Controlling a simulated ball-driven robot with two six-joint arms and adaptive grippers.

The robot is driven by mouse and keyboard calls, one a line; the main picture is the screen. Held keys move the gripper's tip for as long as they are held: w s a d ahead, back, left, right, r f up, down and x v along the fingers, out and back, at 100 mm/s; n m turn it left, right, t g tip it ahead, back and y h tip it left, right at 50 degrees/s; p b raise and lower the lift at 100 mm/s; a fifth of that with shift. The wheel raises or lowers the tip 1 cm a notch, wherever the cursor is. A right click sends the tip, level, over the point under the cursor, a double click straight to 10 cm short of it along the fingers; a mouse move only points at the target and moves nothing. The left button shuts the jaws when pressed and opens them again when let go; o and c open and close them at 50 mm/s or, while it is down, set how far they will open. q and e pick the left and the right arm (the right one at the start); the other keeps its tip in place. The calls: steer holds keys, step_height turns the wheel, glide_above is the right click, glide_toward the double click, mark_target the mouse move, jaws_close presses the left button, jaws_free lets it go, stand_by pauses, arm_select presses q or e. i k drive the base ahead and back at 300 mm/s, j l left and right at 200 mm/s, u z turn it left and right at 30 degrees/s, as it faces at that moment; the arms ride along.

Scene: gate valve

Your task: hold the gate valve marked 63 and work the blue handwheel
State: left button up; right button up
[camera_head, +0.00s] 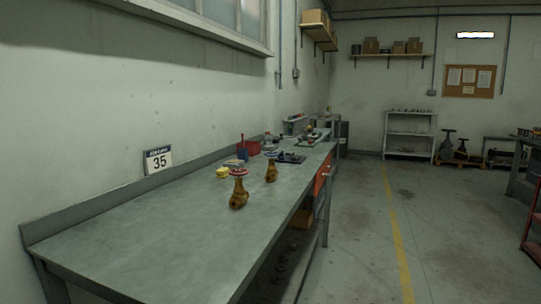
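Two small brass-coloured gate valves stand upright on the grey workbench (130,243). The nearer valve (238,192) has a handwheel (239,171) that looks reddish and pale. I cannot read a 63 on either valve, nor make out for sure which has a blue handwheel. Neither of my grippers is in view.
A yellow item (222,172), a red bin (252,148) and a dark tray (291,157) lie farther along the bench. The near bench top is clear. Open floor with a yellow line (397,235) runs along the right; larger dark valves (447,146) stand at the back.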

mark_target(272, 174)
steer(key=i+l+u, duration=0.1)
steer(key=u, duration=0.6)
steer(key=i+l+u, duration=0.4)
steer(key=l, duration=0.25)
steer(key=l+u, duration=0.45)
steer(key=l, duration=0.3)
steer(key=i, duration=0.05)
